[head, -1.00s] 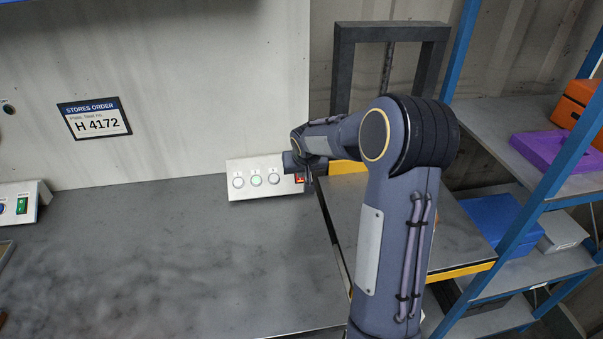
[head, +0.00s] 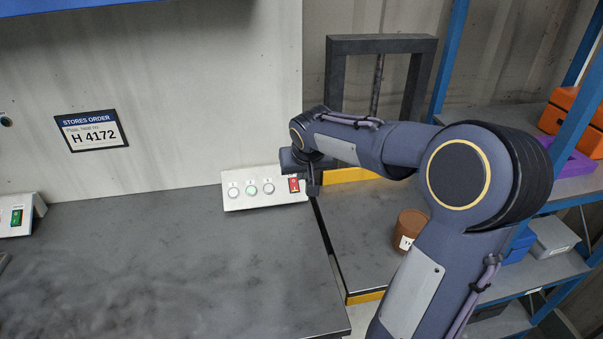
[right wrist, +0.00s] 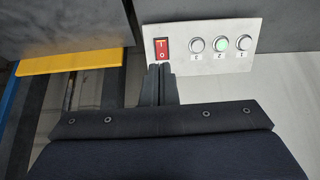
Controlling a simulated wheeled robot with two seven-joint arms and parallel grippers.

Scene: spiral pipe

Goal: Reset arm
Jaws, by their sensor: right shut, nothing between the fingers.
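My right gripper (head: 313,188) is beside the right end of a white control panel (head: 240,202) on the bench against the wall. Its fingers (right wrist: 160,82) are shut and empty in the right wrist view, with the tips just below the panel's red rocker switch (right wrist: 169,48). I cannot tell whether the tips touch the panel. The panel also carries three round buttons, and the middle one (right wrist: 220,43) glows green. My right arm reaches in from the lower right. My left gripper is out of view.
The grey bench top (head: 150,270) is clear in the middle. A lift platform with yellow edges (head: 365,297) stands right of the bench, with a brown canister (head: 409,229) on it. A dark frame (head: 333,75) rises behind. Blue-post shelving (head: 572,110) holds orange, purple and blue boxes at right.

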